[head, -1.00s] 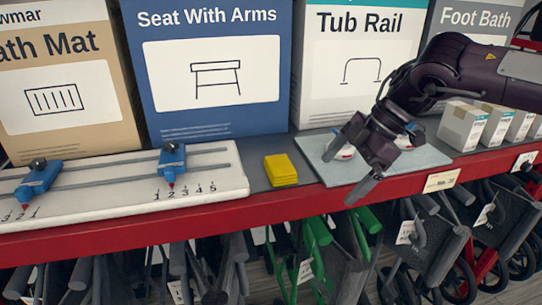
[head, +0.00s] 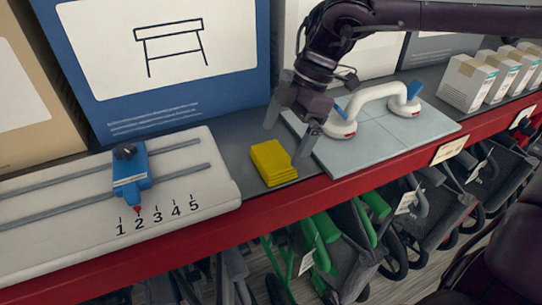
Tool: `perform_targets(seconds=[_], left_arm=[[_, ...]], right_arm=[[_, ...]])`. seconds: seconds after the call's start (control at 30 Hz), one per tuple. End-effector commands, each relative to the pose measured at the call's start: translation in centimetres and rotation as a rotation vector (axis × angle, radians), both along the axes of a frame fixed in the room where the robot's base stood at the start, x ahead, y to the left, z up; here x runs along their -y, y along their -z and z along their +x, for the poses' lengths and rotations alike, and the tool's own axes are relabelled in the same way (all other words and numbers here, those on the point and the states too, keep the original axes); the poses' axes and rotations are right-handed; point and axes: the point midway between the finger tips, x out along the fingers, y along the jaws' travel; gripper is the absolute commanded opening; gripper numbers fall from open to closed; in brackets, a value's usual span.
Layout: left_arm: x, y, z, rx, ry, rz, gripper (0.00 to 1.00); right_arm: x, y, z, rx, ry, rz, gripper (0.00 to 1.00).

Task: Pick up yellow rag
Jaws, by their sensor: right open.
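The yellow rag (head: 270,164) is a small folded stack lying on the dark grey shelf, between the white ruler board and the pale tiled panel. My right gripper (head: 285,140) is open just above and to the right of the rag. One finger is behind the rag and the other is near its right side. The fingers look empty. Whether a finger touches the rag cannot be told. My left gripper is not in view.
A white board (head: 215,185) with rails and a blue slider (head: 131,172) is left of the rag. A tiled panel (head: 385,143) with a white grab handle (head: 375,93) is to the right. A blue box (head: 105,100) stands behind. The red shelf edge (head: 330,190) is in front, with walkers below.

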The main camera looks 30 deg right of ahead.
Motion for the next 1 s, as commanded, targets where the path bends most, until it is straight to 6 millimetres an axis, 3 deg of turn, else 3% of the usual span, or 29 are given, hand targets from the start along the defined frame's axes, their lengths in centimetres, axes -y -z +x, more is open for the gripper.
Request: perform_targets(seconds=[0.3, 0.6, 0.83, 1.0], left_arm=[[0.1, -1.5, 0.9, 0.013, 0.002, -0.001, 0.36], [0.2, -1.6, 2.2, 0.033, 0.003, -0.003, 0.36], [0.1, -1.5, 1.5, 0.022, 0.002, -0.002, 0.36], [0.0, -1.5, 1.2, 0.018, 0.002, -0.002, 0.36]], right_arm=[[-1.6, 3.9, 0.3, -0.003, 0.0, 0.001, 1.0], [-1.8, 4.4, 0.3, 0.001, 0.0, 0.001, 1.0], [-1.7, 4.4, 0.3, 0.001, 0.001, 0.001, 0.7], [-1.7, 4.4, 0.3, 0.001, 0.001, 0.001, 0.68]])
